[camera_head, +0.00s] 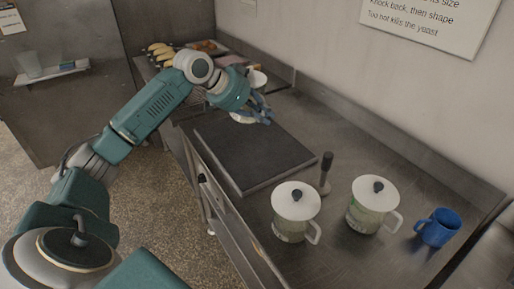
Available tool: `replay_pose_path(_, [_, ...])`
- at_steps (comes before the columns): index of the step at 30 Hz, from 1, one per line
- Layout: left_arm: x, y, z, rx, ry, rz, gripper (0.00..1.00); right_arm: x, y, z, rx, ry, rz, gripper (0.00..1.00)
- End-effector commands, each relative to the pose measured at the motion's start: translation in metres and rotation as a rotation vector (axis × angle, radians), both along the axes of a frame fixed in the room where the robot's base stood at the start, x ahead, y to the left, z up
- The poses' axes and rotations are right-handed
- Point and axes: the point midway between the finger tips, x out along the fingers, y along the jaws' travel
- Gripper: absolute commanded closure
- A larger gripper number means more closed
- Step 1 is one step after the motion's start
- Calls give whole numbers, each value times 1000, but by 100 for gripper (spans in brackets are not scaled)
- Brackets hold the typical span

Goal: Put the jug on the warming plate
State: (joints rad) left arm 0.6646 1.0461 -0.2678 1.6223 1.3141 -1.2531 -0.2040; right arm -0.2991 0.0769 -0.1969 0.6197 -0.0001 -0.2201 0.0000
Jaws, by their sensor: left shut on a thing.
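My left gripper (262,115) is over the far end of a dark flat plate (250,150), which looks like the warming plate. It is shut on a white vessel (242,117), which I take to be the jug; the gripper and arm hide most of it. I cannot tell whether the vessel touches the plate. The near part of the plate is bare. Two lidded pots with white lids and dark knobs stand on the counter, one at the left (294,202) and one at the right (374,202). My right gripper is not in view.
A dark upright handled tool (326,172) stands by the plate's right corner. A blue mug (438,227) stands at the counter's right. Yellow items (160,50) and trays lie at the far end. A wall runs along the back of the counter.

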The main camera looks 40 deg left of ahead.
Motion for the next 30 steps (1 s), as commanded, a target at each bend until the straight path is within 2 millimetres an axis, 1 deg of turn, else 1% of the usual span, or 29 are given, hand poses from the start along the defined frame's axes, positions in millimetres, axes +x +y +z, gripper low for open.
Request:
replay_pose_path(1, [0, 0, -11, 0, 2, 1, 100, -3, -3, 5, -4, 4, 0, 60])
replay_pose_path(6, [-1, 1, -53, 0, 1, 1, 100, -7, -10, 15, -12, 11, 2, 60])
replay_pose_path(12, [1, 1, -97, -1, -3, 1, 100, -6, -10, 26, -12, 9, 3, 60])
replay_pose_path(16, [1, 1, -115, 1, -7, 2, 100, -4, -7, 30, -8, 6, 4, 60])
replay_pose_path(23, [2, 1, -129, 1, -7, 1, 100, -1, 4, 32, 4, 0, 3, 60])
replay_pose_path(30, [2, 1, -161, 1, -6, 3, 100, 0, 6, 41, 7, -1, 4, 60])
